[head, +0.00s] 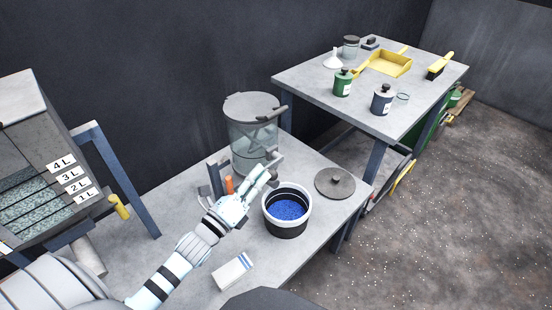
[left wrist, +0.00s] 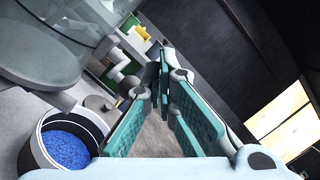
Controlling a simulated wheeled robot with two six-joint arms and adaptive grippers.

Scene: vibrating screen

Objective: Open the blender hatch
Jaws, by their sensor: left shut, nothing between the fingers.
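The blender (head: 246,140) is a clear cylinder with a grey lid (head: 250,106) on top, standing at the back of the near table. A grey handle sticks out at the lid's right edge. The blender also fills the upper left of the left wrist view (left wrist: 50,45), with a grey outlet low on its side. My left gripper (head: 260,176) is shut and empty, close in front of the blender's lower right side, left of and above a bucket of blue granules (head: 288,209). Its closed teal fingers show in the left wrist view (left wrist: 160,75). I cannot tell whether it touches the outlet. My right gripper is not in view.
A round grey lid (head: 335,182) lies right of the bucket. Upright tools (head: 216,178) stand left of the blender, and a small white box (head: 232,271) lies in front. A screen machine (head: 45,180) is at left. The far table (head: 310,79) holds bottles and a yellow dustpan.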

